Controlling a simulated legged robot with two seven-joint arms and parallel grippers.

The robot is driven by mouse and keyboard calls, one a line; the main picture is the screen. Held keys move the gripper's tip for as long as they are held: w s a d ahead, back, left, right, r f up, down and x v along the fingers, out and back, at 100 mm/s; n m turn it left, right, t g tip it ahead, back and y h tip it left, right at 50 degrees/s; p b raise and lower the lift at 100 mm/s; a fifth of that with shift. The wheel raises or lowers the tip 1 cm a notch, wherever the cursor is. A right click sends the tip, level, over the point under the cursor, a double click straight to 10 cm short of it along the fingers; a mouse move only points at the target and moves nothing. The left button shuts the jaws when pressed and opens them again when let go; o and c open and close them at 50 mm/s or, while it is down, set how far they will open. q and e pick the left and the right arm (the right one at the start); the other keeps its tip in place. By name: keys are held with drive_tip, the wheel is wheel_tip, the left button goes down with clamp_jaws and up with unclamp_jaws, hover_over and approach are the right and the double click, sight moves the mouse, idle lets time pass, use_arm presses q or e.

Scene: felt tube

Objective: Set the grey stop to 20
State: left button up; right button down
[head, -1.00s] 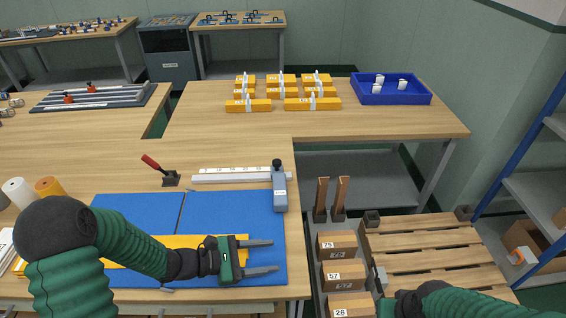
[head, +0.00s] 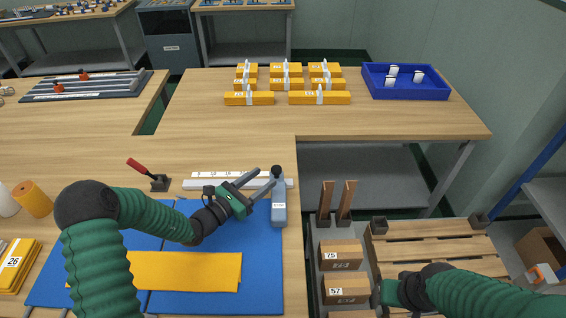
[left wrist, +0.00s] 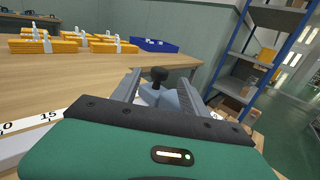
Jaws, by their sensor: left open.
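The grey stop (head: 279,204) is a blue-grey block with a black knob on top, at the right end of the white ruler (head: 192,184). My left gripper (head: 266,180) is open, its two fingers pointing at the stop from the left. In the left wrist view the stop (left wrist: 170,98) and its knob show between the open fingers (left wrist: 160,88). I cannot tell whether the fingers touch it.
A red-handled clamp (head: 158,181) stands left of the ruler. A yellow felt sheet (head: 185,271) lies on the blue mat (head: 262,297). Labelled boxes (head: 341,254) sit right of the table edge. Yellow blocks (head: 249,98) and a blue tray (head: 404,94) stand at the back.

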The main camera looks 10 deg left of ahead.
use_arm(q)
drive_tip(key=x, duration=0.9)
drive_tip(key=shift+w+d, duration=0.1)
drive_tip(key=shift+w+d+f, duration=0.1)
drive_tip(key=shift+w+d, duration=0.05)
drive_tip(key=shift+w, duration=0.2)
drive_tip(key=shift+c, duration=0.2)
clamp_jaws()
idle(0.5)
